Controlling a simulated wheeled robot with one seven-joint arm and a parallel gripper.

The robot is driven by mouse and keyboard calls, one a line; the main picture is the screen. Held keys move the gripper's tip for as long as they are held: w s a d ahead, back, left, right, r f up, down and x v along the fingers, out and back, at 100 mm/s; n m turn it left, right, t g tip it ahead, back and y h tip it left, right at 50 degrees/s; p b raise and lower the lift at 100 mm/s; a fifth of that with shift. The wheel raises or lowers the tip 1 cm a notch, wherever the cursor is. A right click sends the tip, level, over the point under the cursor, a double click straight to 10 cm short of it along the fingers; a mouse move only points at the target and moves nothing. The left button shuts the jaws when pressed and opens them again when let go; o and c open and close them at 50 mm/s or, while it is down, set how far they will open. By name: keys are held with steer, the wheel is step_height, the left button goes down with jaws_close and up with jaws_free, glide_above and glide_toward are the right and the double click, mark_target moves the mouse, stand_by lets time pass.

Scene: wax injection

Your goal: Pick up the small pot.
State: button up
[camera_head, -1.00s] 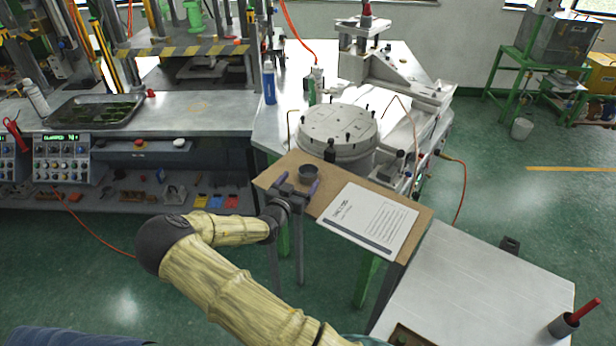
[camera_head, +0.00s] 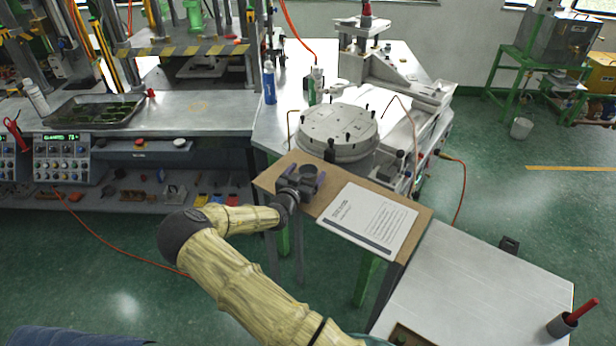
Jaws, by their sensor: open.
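The small pot (camera_head: 308,170) is a dark round cup standing on a brown board (camera_head: 278,167) at the board's left part. My gripper (camera_head: 301,177) reaches over the board from the near side. Its fingers, with purple tips, are apart, one on the left and one on the right of the pot. The gripper body hides the pot's lower near side. I cannot tell whether the fingers touch the pot.
A printed white sheet (camera_head: 368,219) lies on the board right of my gripper. A round grey metal mould (camera_head: 338,130) stands just behind the board. A pale table (camera_head: 475,285) at the lower right holds a cup with a red handle (camera_head: 565,322).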

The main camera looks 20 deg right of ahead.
steer(key=c, duration=1.1)
steer(key=shift+r, duration=0.5)
steer(key=shift+a+r, duration=0.15)
steer(key=shift+r, duration=0.2)
steer(key=v, duration=1.2)
steer(key=f+v, duration=0.1)
steer(key=v, duration=0.4)
steer(key=shift+s+a, duration=0.25)
steer(key=shift+s, duration=0.1)
